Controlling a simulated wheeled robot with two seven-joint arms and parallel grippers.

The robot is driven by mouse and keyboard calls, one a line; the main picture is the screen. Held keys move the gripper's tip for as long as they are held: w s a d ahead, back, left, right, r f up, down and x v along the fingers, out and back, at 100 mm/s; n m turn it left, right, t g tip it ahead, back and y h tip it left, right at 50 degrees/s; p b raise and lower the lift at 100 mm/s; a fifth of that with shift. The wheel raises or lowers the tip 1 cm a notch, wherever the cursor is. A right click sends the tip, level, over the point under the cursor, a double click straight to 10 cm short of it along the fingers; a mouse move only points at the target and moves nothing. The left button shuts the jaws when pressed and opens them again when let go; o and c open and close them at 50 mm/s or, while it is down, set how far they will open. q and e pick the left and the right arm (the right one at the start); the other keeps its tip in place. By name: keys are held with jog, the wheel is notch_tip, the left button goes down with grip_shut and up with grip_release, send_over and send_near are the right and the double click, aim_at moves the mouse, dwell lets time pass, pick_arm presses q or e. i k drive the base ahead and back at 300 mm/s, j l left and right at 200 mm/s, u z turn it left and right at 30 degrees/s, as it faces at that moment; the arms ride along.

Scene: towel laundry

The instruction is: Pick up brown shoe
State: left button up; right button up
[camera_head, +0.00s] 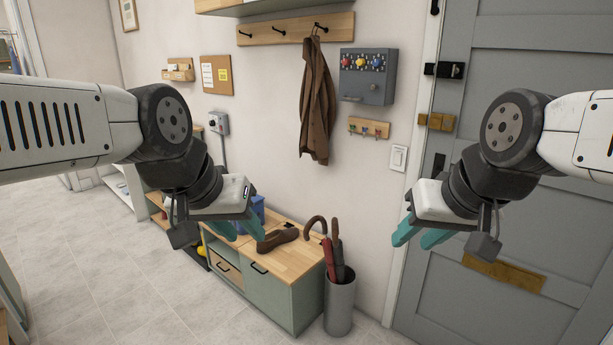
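A brown shoe (277,240) lies on the wooden top of a low green-grey cabinet (295,262), near the middle of the view. My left gripper (239,230) has teal fingers, spread apart with nothing seen between them. It appears just left of the shoe in the picture; its height above the cabinet is hard to tell. My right gripper (420,237) also has its teal fingers apart and empty. It is in front of the grey door, well to the right of the shoe.
A grey bin (340,303) with umbrellas stands against the cabinet's right end. A blue object (258,206) is behind my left gripper. A brown coat (317,100) hangs above the cabinet. The tiled floor (130,290) at left is clear.

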aim_at(277, 236)
jog(key=i+j+u, duration=0.1)
jog(key=i+u, duration=0.45)
jog(key=u, duration=0.15)
jog(key=i+u, duration=0.35)
jog(key=i+j, duration=0.1)
jog(key=i, duration=0.25)
jog(key=i+j+z, duration=0.1)
jog(key=i, duration=0.25)
jog(key=i+j+z, duration=0.15)
jog(key=i+z, duration=0.2)
jog(key=i+j+z, duration=0.7)
jog(key=k+l, duration=0.05)
jog(key=l, duration=0.05)
